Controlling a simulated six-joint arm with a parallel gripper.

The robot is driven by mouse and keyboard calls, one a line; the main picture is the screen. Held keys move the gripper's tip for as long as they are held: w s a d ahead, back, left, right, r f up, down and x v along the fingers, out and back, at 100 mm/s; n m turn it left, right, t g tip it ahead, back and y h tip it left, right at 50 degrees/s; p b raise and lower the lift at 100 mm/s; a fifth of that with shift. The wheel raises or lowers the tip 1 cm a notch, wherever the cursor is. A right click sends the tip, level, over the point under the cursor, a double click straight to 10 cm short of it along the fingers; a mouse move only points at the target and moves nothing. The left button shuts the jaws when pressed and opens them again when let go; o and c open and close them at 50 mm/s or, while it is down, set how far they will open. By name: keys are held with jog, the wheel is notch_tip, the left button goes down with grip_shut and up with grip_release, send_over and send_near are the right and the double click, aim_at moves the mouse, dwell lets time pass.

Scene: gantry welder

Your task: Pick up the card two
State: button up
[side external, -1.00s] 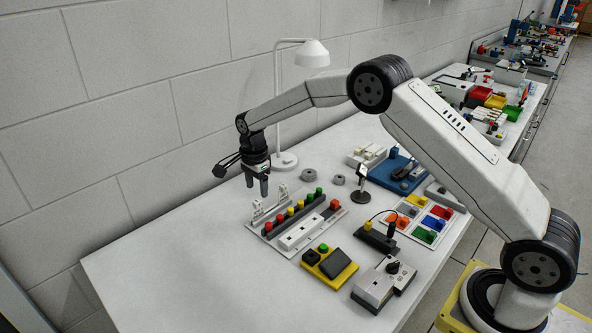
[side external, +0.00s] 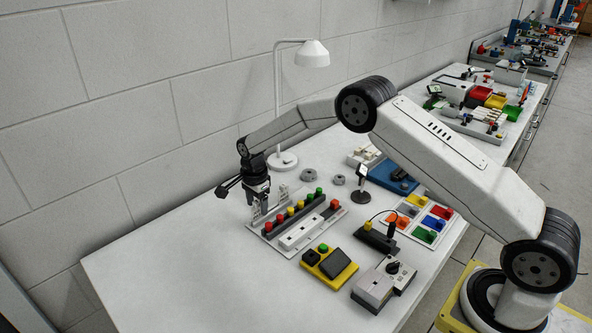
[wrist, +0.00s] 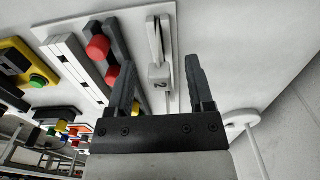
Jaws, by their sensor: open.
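Card two, a white card marked "2" (wrist: 160,76), shows in the wrist view in a pale rack at the edge of the panel. My gripper (wrist: 158,63) is open, and card two appears between its two dark fingers with gaps on both sides. I cannot tell how deep the fingers reach. In the side external view my gripper (side external: 258,201) points down over the left end of the rack and hides part of it. Another pale upright piece (side external: 282,191) stands at the rack's right end.
A grey panel (side external: 322,226) beside the rack carries several coloured knobs and a white strip. A yellow box (side external: 310,257) lies in front. A white lamp (side external: 276,110) stands behind, near the wall. The table's left front is clear.

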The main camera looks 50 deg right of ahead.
dwell(0.4)
grip_shut()
jog(key=shift+r, duration=0.15)
jog(key=shift+r, duration=0.85)
jog(key=s+r, duration=1.1)
jog(key=s, duration=0.3)
jog(key=shift+d, duration=0.15)
